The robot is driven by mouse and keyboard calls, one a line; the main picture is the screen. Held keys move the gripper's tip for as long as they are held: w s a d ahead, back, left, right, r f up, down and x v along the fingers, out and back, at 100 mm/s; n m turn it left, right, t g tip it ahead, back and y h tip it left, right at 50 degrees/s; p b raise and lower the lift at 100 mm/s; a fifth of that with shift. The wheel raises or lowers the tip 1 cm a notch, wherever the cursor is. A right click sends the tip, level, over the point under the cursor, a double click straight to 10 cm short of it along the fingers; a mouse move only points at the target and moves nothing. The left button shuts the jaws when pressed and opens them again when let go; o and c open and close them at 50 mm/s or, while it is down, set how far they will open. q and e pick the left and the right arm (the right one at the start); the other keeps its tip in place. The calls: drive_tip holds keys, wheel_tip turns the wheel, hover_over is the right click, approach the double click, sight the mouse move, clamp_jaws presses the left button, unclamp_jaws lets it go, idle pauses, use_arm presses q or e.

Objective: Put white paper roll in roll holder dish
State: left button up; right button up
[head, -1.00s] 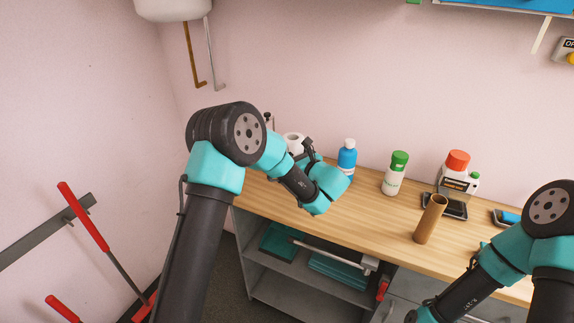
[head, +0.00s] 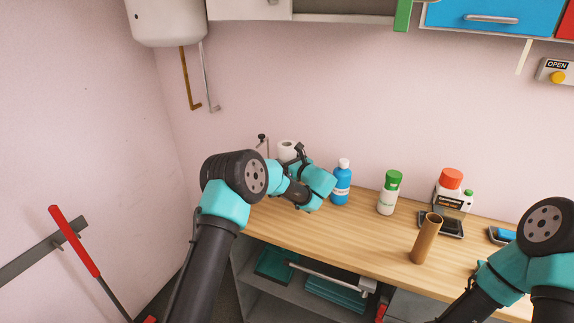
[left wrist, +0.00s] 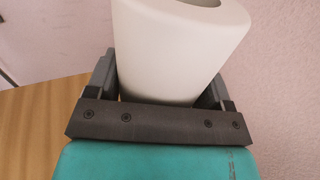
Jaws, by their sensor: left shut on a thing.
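The white paper roll (head: 287,150) is in my left gripper (head: 299,156), above the far left end of the counter. In the left wrist view the roll (left wrist: 178,50) stands between the two dark fingers, tilted, its hollow end at the top. My left gripper (left wrist: 165,88) is shut on it. A thin upright post with a black knob (head: 262,138) shows just left of the roll; it may belong to the roll holder dish. Its base is hidden behind my left arm. My right arm is at the lower right, its gripper out of view.
On the wooden counter (head: 365,230) stand a blue bottle (head: 342,183), a green-capped bottle (head: 389,194), a red-capped white container (head: 453,190) and a brown tube (head: 426,240). Dark trays lie at the right. The pink wall is close behind.

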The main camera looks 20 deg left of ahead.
use_arm(q)
drive_tip(key=shift+w+a+f, duration=0.1)
drive_tip(key=shift+w+a, duration=0.15)
drive_tip(key=shift+w, duration=0.65)
drive_tip(key=shift+w+a+f, duration=0.1)
drive_tip(key=shift+w+a, duration=0.15)
drive_tip(key=shift+w, duration=0.6)
drive_tip(key=shift+w+f, duration=0.15)
drive_tip(key=shift+f, duration=0.75)
drive_tip(key=shift+w+f, duration=0.15)
drive_tip(key=shift+f, duration=0.7)
drive_tip(key=shift+f, duration=0.1)
drive_tip(key=o, duration=1)
drive_tip(key=v, duration=1.2)
